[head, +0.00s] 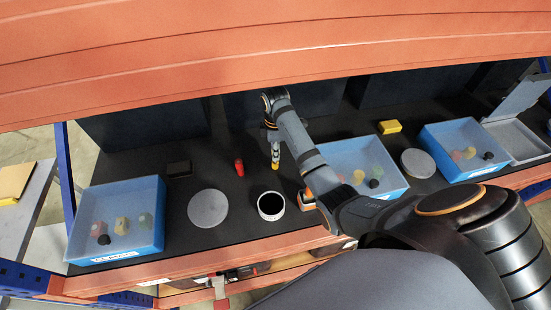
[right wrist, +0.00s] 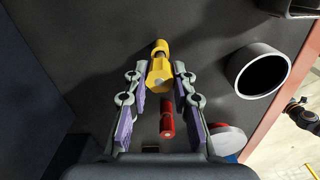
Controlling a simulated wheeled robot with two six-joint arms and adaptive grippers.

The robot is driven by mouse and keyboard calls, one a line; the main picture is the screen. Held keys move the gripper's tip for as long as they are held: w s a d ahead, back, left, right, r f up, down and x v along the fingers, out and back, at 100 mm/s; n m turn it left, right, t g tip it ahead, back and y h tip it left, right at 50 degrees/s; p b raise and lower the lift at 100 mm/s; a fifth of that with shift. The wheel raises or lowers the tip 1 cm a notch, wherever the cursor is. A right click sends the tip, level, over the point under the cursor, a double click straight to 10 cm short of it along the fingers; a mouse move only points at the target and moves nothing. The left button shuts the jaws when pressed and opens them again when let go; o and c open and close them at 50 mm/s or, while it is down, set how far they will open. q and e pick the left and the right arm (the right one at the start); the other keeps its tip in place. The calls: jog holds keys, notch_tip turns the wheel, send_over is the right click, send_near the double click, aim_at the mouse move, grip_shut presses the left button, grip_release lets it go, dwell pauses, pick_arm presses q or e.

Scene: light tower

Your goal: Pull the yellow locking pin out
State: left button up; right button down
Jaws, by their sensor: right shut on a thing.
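The yellow locking pin (right wrist: 160,72) sits between the two fingers of my right gripper in the right wrist view. It has a rounded end and a thicker faceted part. In the head view, my right gripper (head: 274,147) points down with the yellow pin (head: 275,162) at its tips, over the dark worktop. The gripper (right wrist: 157,85) is shut on the pin. The pin's lower end and whether it touches anything cannot be made out. My left gripper is in neither view.
A red piece (head: 239,167) stands left of the pin. A white-rimmed dark cup (head: 271,192) is nearer the front, with a grey disc (head: 208,208) left of it. Blue bins (head: 158,230) stand at both sides. An orange beam (head: 180,70) crosses above.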

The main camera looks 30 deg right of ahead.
jog(key=shift+r, duration=1.95)
